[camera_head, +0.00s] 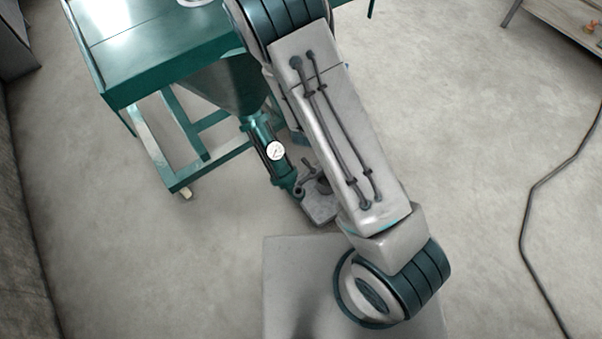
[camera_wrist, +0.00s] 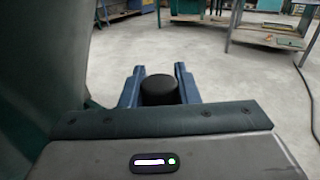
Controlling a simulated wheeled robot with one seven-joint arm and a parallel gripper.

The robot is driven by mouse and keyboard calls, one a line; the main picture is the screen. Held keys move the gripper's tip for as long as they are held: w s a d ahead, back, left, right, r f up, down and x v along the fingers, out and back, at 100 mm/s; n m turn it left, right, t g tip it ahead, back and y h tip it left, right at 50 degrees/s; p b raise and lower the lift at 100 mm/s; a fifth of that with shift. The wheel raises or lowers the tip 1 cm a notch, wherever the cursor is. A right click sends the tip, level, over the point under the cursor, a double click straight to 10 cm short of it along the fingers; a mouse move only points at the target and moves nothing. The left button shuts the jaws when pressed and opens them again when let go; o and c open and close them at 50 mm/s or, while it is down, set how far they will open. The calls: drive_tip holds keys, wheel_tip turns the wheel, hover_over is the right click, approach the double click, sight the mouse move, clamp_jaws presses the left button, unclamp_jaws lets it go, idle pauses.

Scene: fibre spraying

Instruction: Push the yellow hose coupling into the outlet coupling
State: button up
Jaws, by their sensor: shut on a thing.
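My gripper (camera_wrist: 160,72) shows in the wrist view with its two blue fingers on either side of a black round piece (camera_wrist: 160,90). The gripper is shut on this piece, and I see only its dark top and side. No yellow shows, so I cannot tell whether it belongs to the yellow hose coupling. A green pump (camera_head: 268,150) with a round white gauge runs down from the hopper of a green machine. The outlet coupling cannot be made out clearly; my arm hides part of the pump's lower end.
The green machine's top (camera_head: 150,45) and legs stand at the upper left in the head view. A large dark green surface (camera_wrist: 45,75) is close on the left in the wrist view. A black cable (camera_head: 530,215) lies at the right. Open concrete floor surrounds the machine.

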drive_tip(key=s+a+f+m+h+b, duration=0.1)
drive_tip(key=s+a+f+b, duration=0.1)
drive_tip(key=f+b, duration=0.6)
drive_tip(key=s+a+f+m+g+h+b, duration=0.1)
drive_tip(key=a+f+b, duration=0.3)
drive_tip(key=f, duration=1.3)
drive_tip(key=s+a+f+h+b, duration=0.1)
drive_tip(key=s+a+f+b, duration=0.2)
drive_tip(key=f+b, duration=0.8)
drive_tip(key=shift+s+f+m+g+h+b, duration=0.3)
drive_tip(key=shift+f+m+g+h+b, duration=0.1)
drive_tip(key=shift+f, duration=0.35)
drive_tip(key=shift+s+a, duration=0.1)
drive_tip(key=shift+a, duration=0.1)
wheel_tip(320, 180, down, 6)
drive_tip(key=b, duration=0.3)
drive_tip(key=shift+r+p, duration=0.15)
drive_tip(key=shift+p, duration=0.15)
drive_tip(key=shift+f+b, duration=1.05)
drive_tip(key=shift+f, duration=0.7)
